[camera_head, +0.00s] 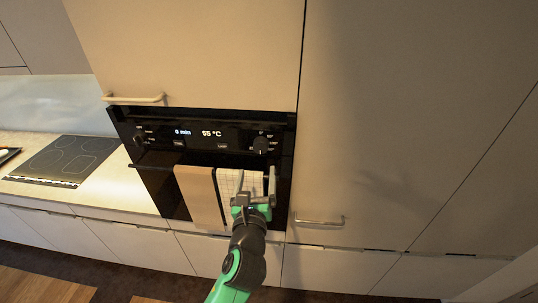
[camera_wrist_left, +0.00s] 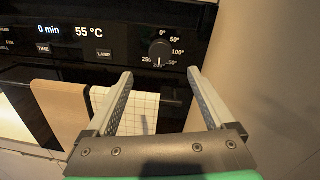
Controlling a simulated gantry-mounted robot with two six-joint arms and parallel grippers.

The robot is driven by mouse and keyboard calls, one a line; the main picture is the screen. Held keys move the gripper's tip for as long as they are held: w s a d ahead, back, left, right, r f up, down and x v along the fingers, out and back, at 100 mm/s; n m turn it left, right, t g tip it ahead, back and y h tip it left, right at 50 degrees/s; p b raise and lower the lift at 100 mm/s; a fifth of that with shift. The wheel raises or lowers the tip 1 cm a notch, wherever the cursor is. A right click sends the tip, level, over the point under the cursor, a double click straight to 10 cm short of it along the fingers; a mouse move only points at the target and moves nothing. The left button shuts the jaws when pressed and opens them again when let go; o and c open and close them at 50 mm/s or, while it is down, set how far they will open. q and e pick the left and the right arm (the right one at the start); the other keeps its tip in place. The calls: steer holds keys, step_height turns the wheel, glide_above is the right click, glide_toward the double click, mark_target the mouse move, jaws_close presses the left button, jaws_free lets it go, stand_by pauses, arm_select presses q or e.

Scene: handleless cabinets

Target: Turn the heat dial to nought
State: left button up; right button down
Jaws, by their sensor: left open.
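The heat dial (camera_head: 261,144) is a round dark knob at the right end of the black oven panel. In the left wrist view the dial (camera_wrist_left: 160,52) has marks around it, including 0°, 50°, 100° and 250. Its pointer seems to face down, away from the 0° at the top. The display (camera_wrist_left: 74,31) reads 0 min and 55 °C. My left gripper (camera_head: 254,180) is open and empty, below the dial and in front of the towels. In the left wrist view its fingers (camera_wrist_left: 158,88) stand apart below the dial, not touching it. My right gripper is not in view.
A brown towel (camera_head: 199,194) and a checked towel (camera_head: 229,184) hang on the oven's handle. Another knob (camera_head: 140,137) sits at the panel's left end. A cooktop (camera_head: 68,158) lies on the left counter. A tall cabinet front (camera_head: 400,110) stands right of the oven.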

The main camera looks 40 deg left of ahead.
mark_target(260, 147)
arm_select(q)
steer(key=b+x, duration=0.1)
steer(key=x, duration=1)
steer(key=shift+w, duration=0.2)
steer(key=shift+r, duration=0.1)
steer(key=shift+c, duration=0.3)
steer(key=c, duration=1.3)
